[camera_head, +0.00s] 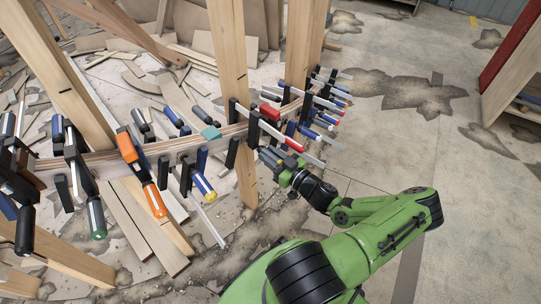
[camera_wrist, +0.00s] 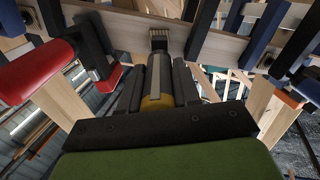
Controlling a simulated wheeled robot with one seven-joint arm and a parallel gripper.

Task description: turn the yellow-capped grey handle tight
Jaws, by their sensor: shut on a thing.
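The yellow-capped grey handle (camera_wrist: 160,76) shows in the middle of the wrist view. Its grey shaft points away from me towards the wooden stringer, and its yellow cap (camera_wrist: 155,103) is nearest my palm. My gripper (camera_wrist: 158,84) is shut on it, with one black finger along each side. In the head view my gripper (camera_head: 279,161) is at the front side of the curved stringer (camera_head: 160,149), right of centre. There the fingers mostly hide the handle. I cannot tell from these frames how tight it is.
Clamps crowd both sides. A red-handled clamp (camera_wrist: 38,72) is close on the left in the wrist view. An orange clamp (camera_head: 141,170) and a blue-white handle with a yellow end (camera_head: 204,186) are further left in the head view. Open floor (camera_head: 400,150) lies to the right.

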